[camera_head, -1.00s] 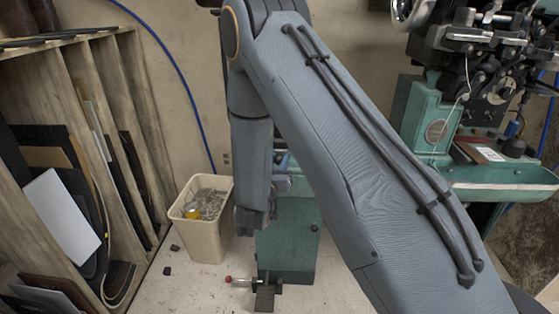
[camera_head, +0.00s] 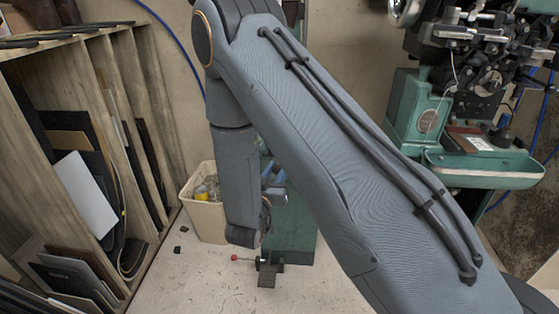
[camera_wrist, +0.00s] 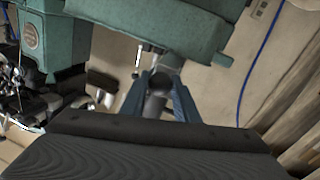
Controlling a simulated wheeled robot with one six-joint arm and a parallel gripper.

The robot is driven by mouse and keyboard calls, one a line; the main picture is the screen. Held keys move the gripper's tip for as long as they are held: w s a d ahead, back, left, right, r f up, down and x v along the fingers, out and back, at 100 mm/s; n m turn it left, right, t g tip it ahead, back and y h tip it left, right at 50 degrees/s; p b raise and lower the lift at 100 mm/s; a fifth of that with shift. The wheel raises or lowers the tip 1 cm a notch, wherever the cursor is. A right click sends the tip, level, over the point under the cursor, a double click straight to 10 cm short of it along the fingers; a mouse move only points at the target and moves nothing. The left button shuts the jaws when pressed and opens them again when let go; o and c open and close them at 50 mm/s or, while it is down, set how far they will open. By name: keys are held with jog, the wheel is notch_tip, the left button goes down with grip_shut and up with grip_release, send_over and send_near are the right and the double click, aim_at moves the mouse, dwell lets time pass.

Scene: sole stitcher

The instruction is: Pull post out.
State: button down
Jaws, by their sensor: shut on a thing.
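In the wrist view, my gripper (camera_wrist: 163,88) has its two blue fingers closed on a grey round post (camera_wrist: 155,104). The post runs between the fingers towards the underside of a green machine body (camera_wrist: 190,25). I cannot tell whether its upper end is still seated there. In the head view, the green sole stitcher (camera_head: 410,110) stands at the right, and its lower green stand (camera_head: 293,225) is partly behind my arm. My arm hides most of the gripper and the post in that view.
A beige bin (camera_head: 200,215) with scraps stands left of the stand. A wooden rack (camera_head: 95,60) with sheets fills the left side. Pale floor (camera_head: 190,285) is open in front.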

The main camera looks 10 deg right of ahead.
jog(key=shift+s+a, duration=0.25)
jog(key=shift+s, duration=0.4)
jog(key=c, duration=1.4)
grip_release()
jog(key=v, duration=0.8)
jog(key=shift+d, duration=0.1)
